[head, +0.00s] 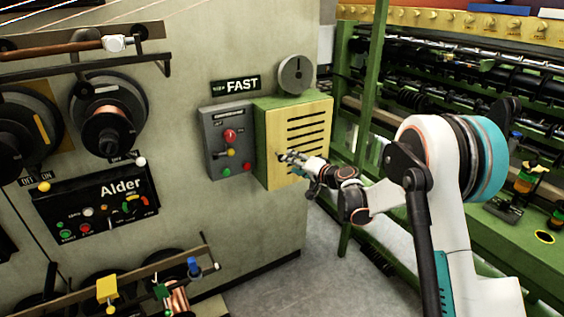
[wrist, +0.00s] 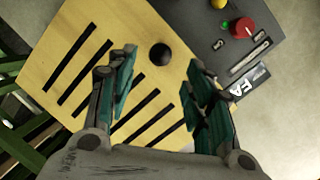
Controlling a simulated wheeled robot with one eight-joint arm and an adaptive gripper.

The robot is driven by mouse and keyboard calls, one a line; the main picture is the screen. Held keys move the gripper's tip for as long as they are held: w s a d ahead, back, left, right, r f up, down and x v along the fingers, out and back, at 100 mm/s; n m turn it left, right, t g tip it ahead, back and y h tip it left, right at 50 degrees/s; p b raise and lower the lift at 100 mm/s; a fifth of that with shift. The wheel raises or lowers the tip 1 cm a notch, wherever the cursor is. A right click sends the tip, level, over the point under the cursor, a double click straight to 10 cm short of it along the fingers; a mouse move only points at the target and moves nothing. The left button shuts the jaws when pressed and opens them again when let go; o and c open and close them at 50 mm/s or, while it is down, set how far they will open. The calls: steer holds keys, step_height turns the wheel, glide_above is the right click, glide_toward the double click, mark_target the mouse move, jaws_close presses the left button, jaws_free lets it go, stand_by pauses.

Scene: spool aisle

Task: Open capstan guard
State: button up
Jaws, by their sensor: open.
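The capstan guard (head: 308,112) is a pale yellow slotted panel on the front of a green box on the machine wall. It sits flat against the box and looks shut. In the wrist view the guard (wrist: 98,37) fills the middle, tilted in the picture, with a round black knob (wrist: 160,54) near one edge. My gripper (head: 283,155) is at the guard's left side in the head view. In the wrist view my gripper (wrist: 163,62) is open, its two teal-padded fingers on either side of the knob.
A grey control box (head: 228,140) with red, yellow and green buttons is left of the guard. A FAST sign (head: 236,85) and a grey round dial (head: 296,75) are above. A green-framed machine (head: 372,100) stands to the right. Grey floor (head: 300,270) is free below.

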steer(key=b+x, duration=0.1)
steer(key=x, duration=0.7)
steer(key=shift+b, duration=0.4)
jaws_close()
